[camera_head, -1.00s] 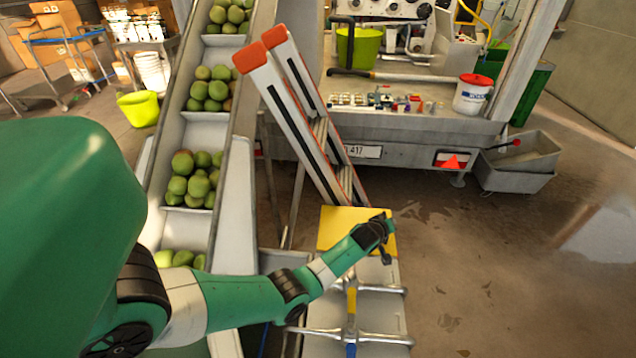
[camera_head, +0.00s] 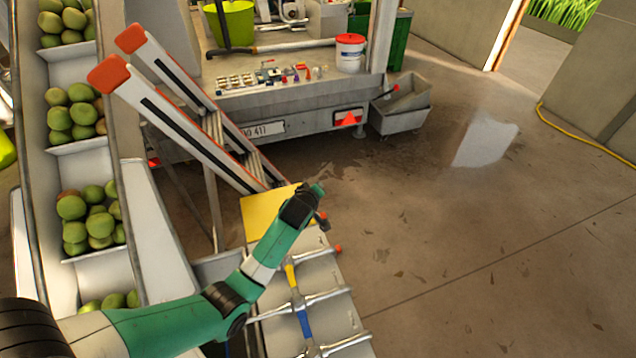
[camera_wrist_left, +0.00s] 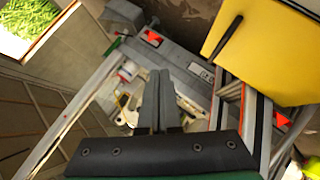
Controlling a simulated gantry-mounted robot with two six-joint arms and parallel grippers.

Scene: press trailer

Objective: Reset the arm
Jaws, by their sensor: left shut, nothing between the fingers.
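My left arm, green with black joints, reaches in from the lower left in the head view. In the left wrist view the two grey fingers (camera_wrist_left: 158,100) lie together, shut and empty. The yellow panel (camera_wrist_left: 270,50) fills the upper right there, with a dark bar in front of it. I cannot tell if the gripper touches anything. My right gripper is in neither view.
Green fruit sits in a sloping conveyor (camera_head: 82,147) at left. A ladder with orange ends (camera_head: 180,130) leans near the trailer (camera_head: 290,105). A rack with metal rods (camera_head: 310,300) is below my wrist. The concrete floor (camera_head: 470,240) at right is open.

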